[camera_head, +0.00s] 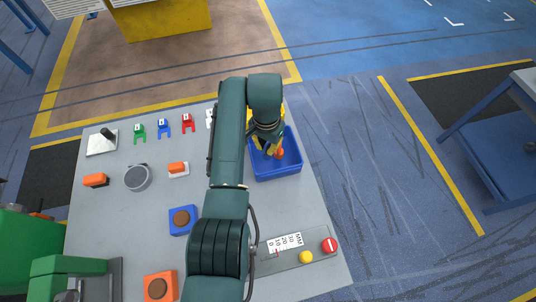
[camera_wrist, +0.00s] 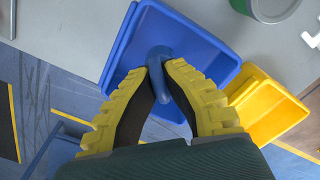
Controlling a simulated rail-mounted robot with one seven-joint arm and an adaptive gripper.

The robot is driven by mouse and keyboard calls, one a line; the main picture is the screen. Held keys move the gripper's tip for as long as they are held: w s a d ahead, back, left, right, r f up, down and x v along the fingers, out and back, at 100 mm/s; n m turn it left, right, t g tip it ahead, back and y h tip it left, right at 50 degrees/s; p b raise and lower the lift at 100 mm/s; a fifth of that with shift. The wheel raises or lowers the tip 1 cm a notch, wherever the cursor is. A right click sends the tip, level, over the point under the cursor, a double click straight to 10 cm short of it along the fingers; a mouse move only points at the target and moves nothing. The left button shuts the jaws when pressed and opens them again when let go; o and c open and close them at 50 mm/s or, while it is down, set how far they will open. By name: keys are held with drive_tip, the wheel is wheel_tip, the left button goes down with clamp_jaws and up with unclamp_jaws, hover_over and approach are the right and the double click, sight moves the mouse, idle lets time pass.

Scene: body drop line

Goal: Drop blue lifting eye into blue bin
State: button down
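The blue bin (camera_head: 291,168) stands at the right edge of the grey table, and its inside fills the middle of the wrist view (camera_wrist: 196,45). My gripper (camera_head: 268,148) is over the bin, pointing down. In the wrist view its two yellow-ribbed fingers (camera_wrist: 163,68) close in on the blue lifting eye (camera_wrist: 157,53). The eye is between the fingertips, its rounded end toward the bin's interior. The arm hides part of the bin in the head view, and the eye cannot be made out there.
A yellow bin (camera_wrist: 266,106) stands beside the blue one in the wrist view. Green (camera_head: 139,132), blue (camera_head: 162,127) and red (camera_head: 188,122) pieces line the table's back. Open floor lies right of the table.

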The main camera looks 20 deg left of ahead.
sight(267, 155)
drive_tip(key=shift+f, duration=2)
drive_tip(key=shift+f+b, duration=0.1)
drive_tip(key=shift+b, duration=0.2)
drive_tip(key=shift+f, duration=0.5)
drive_tip(key=c, duration=1.2)
unclamp_jaws()
drive_tip(key=shift+c, duration=0.2)
wheel_tip(267, 155, up, 13)
drive_tip(key=shift+r+p, duration=0.1)
drive_tip(key=shift+p, duration=0.85)
